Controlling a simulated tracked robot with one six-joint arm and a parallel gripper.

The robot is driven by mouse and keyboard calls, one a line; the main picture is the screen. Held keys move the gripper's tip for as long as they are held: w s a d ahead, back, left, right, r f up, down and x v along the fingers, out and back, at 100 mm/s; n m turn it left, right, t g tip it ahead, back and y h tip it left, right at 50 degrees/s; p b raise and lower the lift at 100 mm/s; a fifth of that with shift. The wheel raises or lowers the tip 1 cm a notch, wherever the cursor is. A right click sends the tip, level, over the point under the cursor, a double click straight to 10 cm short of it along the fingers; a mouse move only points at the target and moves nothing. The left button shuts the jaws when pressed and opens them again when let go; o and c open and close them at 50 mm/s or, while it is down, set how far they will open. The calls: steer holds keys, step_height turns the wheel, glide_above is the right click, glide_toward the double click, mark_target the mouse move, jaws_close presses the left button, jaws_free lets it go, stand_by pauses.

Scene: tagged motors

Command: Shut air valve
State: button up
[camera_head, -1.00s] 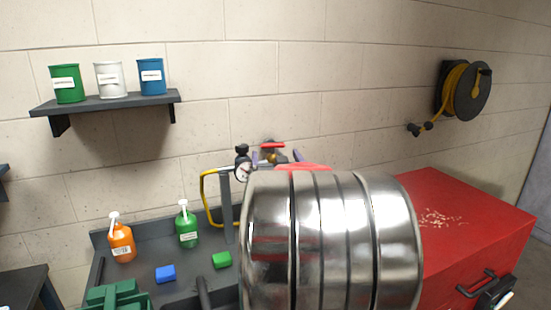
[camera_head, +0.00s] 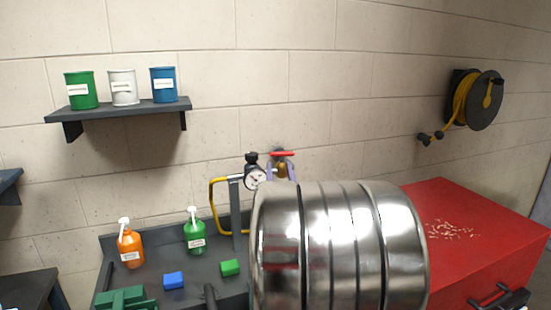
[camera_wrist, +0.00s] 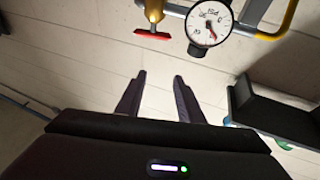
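The air valve's red lever handle (camera_head: 281,153) sits on a brass body against the wall, just right of a white round gauge (camera_head: 255,178). In the wrist view the red handle (camera_wrist: 152,34) lies crosswise, roughly along the pipe, with the brass stem above it in the picture. The gauge (camera_wrist: 209,26) is on its right there. My gripper (camera_wrist: 159,76) is open and empty, its two fingers apart. The handle is beyond the fingertips, apart from them in the picture. In the head view the purplish fingers show around the valve, partly hidden behind a shiny metal cylinder.
A yellow hose (camera_head: 213,203) curves left of the gauge. A dark bench (camera_head: 120,242) holds an orange bottle (camera_head: 130,245), a green bottle (camera_head: 194,233) and small blocks. A red cabinet (camera_head: 480,225) stands right. A wall shelf (camera_head: 115,110) bears three cans. A hose reel (camera_head: 478,100) hangs right.

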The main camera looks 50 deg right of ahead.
mark_target(276, 153)
steer(key=c, duration=0.6)
steer(key=shift+w+d+r, duration=0.1)
steer(key=shift+w+d, duration=0.05)
jaws_close()
steer(key=x, duration=0.3)
steer(key=f+x, duration=0.1)
steer(key=x, duration=0.6)
steer(key=shift+w+d+f, duration=0.2)
steer(key=shift+d+f, duration=0.05)
steer(key=shift+f, duration=0.15)
steer(key=shift+w+d+f, duration=0.15)
steer(key=shift+d+f, duration=0.05)
steer(key=shift+f, duration=0.2)
steer(key=shift+w+d+f, duration=0.15)
steer(key=shift+w+f, duration=0.05)
steer(key=shift+f, duration=0.15)
